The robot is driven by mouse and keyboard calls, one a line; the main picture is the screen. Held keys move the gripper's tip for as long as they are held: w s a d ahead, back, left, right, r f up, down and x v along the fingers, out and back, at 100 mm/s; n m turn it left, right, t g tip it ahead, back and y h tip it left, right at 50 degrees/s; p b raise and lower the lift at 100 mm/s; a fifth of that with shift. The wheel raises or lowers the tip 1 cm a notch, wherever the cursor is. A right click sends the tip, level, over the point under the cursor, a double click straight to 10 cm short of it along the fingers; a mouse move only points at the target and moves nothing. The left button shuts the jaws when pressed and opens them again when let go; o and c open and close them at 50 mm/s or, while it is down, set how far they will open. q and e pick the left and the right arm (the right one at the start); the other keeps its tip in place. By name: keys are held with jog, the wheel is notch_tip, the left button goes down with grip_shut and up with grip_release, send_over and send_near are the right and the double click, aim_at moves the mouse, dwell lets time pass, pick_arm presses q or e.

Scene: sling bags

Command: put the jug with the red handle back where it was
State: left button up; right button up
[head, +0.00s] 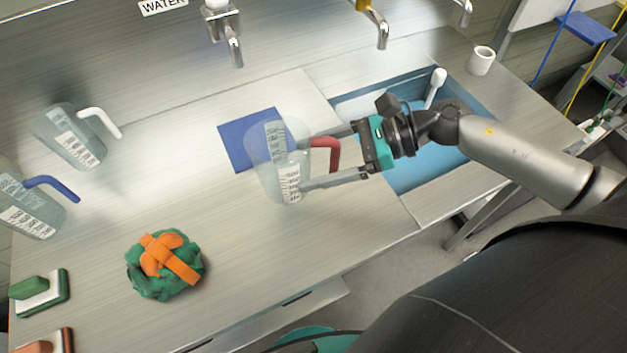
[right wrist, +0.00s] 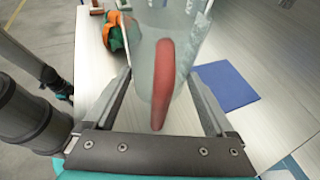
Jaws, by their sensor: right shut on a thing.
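The clear jug with the red handle (head: 272,180) is between the fingers of my right gripper (head: 332,161), which is shut on it. Its red handle (head: 334,153) points toward the palm, and in the right wrist view the handle (right wrist: 163,85) lies between both fingers. The jug looks about upright, with white label markings. It overlaps the right part of the blue mat (head: 237,150) in the head view; in the right wrist view the mat (right wrist: 226,86) lies to its right. I cannot tell whether its base touches the counter. My left gripper is not clearly visible.
A jug with a white handle (head: 72,137) and one with a blue handle (head: 27,205) stand at left. The blue sink (head: 413,176) and a white cup (head: 481,61) are right.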

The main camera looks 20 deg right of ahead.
jog(key=shift+f+b, duration=0.45)
jog(key=shift+f, duration=2.5)
jog(key=shift+f, duration=0.2)
jog(key=o, duration=1.4)
jog(key=shift+r, duration=0.2)
jog(key=shift+d+r, duration=0.1)
jog(key=shift+d, duration=0.1)
jog(key=v, duration=1.1)
jog(key=shift+d, duration=0.25)
jog(key=shift+s+r, duration=0.1)
jog(key=shift+s, duration=0.05)
